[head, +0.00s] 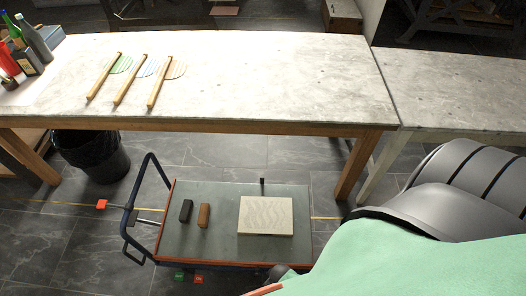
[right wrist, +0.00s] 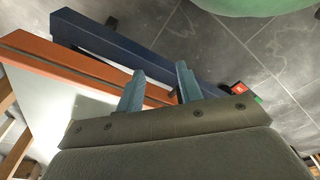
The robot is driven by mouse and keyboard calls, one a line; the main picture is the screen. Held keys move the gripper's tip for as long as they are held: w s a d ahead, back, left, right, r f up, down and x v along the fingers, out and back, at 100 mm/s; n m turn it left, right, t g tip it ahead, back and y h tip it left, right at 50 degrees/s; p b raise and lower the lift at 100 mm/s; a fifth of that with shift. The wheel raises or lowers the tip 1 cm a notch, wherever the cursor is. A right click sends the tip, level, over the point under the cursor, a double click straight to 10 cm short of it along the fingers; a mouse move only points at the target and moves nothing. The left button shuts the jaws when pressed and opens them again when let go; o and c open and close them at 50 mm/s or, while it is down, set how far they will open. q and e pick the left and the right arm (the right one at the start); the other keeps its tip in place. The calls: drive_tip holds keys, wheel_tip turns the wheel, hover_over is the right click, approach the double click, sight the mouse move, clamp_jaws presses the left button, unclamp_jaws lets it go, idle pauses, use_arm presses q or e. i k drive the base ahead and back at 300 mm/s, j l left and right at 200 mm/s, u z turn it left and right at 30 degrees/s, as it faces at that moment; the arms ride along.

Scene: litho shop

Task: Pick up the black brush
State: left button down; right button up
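The black brush (head: 185,210) appears as a small dark block lying on the deck of a low cart (head: 222,255), left of a brown block (head: 203,215). My right gripper (right wrist: 160,88) shows in the right wrist view with two teal fingers apart and nothing between them. The cart's orange rim and dark blue frame lie beyond the fingers. The brush is not clearly seen in that view. In the head view my right gripper cannot be made out. My left gripper is in neither view.
A pale stone slab (head: 265,216) lies on the cart's right side. The blue push handle (head: 150,180) rises at its left.

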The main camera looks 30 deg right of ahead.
sight(186, 213)
drive_tip(key=k+l+z, duration=0.1)
drive_tip(key=l+z, duration=0.2)
drive_tip(key=l, duration=0.2)
drive_tip(key=k+l+z, duration=0.1)
drive_tip(key=l+z, duration=0.15)
drive_tip(key=l, duration=0.25)
drive_tip(key=l+u, duration=0.45)
drive_tip(key=i+l+u, duration=0.1)
drive_tip(key=l+u, duration=0.2)
drive_tip(key=u, duration=0.15)
